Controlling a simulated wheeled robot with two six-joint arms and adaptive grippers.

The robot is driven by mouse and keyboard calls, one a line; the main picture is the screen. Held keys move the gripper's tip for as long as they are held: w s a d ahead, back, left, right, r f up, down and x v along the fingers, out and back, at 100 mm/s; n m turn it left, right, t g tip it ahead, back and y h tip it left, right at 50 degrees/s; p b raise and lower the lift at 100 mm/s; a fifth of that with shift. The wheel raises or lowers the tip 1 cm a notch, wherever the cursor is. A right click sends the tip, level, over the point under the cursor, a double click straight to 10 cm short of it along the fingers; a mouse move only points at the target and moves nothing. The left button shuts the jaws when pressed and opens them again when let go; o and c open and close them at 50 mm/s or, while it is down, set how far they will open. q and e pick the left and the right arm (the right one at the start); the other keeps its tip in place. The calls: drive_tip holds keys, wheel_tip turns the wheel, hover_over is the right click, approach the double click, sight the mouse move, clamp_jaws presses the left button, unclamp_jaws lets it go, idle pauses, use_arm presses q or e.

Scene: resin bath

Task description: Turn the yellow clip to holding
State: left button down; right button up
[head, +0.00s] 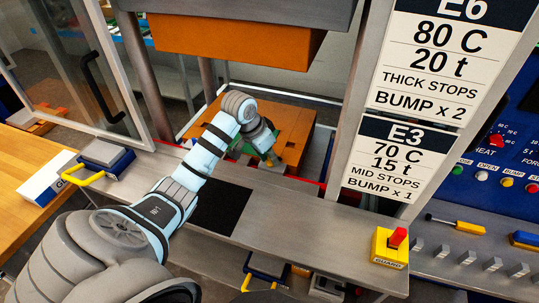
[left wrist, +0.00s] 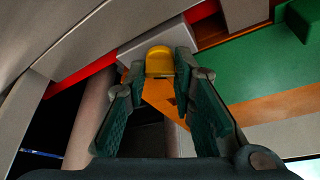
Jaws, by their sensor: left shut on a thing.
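The yellow clip (left wrist: 159,60) shows in the left wrist view as a small rounded yellow piece between my fingertips, beside a grey block (left wrist: 158,36). My left gripper (left wrist: 160,72) is shut on it, one dark green finger on each side. In the head view my left arm reaches over the grey ledge into the press, with the left gripper (head: 267,156) low over the orange bed (head: 293,122). There the clip is mostly hidden by the fingers, and I cannot tell which way it is turned. My right gripper is in neither view.
An orange upper block (head: 235,42) hangs above my arm, between grey posts. Two setting signs (head: 405,160) stand at the right. A red guard switch (head: 397,238) sits on the ledge. A glass door (head: 75,55) with a black handle stands at the left.

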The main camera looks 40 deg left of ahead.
use_arm(q)
drive_tip(key=n+y, duration=0.1)
drive_tip(key=n, duration=0.2)
drive_tip(key=n+y, duration=0.1)
drive_tip(key=n, duration=0.2)
drive_tip(key=shift+d, duration=0.15)
idle(0.3)
drive_tip(key=c, duration=1.4)
unclamp_jaws()
drive_tip(key=shift+o, duration=0.2)
